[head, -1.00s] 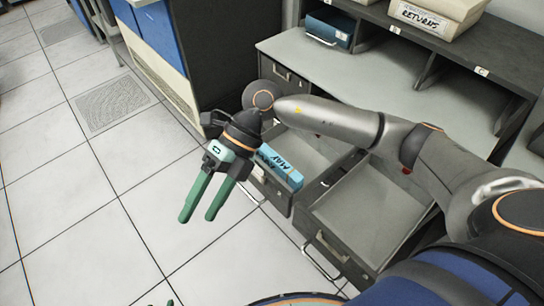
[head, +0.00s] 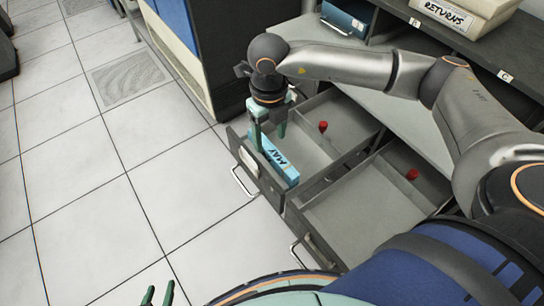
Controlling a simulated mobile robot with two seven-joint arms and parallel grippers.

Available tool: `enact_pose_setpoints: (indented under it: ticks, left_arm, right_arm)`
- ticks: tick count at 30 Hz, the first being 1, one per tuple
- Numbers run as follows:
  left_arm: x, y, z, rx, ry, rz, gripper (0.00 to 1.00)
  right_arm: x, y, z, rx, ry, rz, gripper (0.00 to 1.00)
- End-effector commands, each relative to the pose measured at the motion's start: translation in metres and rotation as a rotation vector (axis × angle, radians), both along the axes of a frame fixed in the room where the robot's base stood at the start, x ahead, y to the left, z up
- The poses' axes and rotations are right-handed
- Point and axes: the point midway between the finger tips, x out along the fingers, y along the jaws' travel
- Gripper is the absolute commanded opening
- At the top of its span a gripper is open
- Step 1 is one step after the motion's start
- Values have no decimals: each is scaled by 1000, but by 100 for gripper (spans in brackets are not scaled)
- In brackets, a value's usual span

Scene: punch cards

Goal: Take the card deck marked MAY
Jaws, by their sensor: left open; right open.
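The blue card deck marked MAY (head: 280,163) stands on edge inside the open left drawer (head: 310,155), along its front panel, with its lettering facing up. My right gripper (head: 268,136) points down over the far left end of the deck. It is open, with one green finger on either side of that end; I cannot tell whether they touch it. My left gripper (head: 158,294) shows only as two green fingertips at the bottom edge, apart and empty, over the floor.
A second open drawer (head: 365,215) is beside the first, at the right. Small red objects (head: 323,126) lie in both drawers. A dark blue box (head: 345,20) and a RETURNS bin (head: 455,15) are at the back. The tiled floor (head: 80,200) at left is clear.

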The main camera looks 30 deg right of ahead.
Motion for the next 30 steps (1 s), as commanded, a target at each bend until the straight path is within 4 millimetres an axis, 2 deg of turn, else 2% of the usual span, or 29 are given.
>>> enact_pose_setpoints:
  ticks: [7, 15, 24, 30]
  left_arm:
    - [0, 0, 4, 0, 0, 0, 50]
    - [0, 0, 9, 0, 0, 0, 50]
    - [0, 0, 9, 1, 0, -1, 50]
    - [0, 0, 9, 1, 1, -1, 50]
  right_arm:
    - [0, -2, -20, 1, 2, 0, 65]
    - [1, -6, -58, 2, 2, 1, 65]
    - [1, -6, -64, 2, -1, 2, 65]
    - [1, -6, -63, 2, -1, 2, 44]
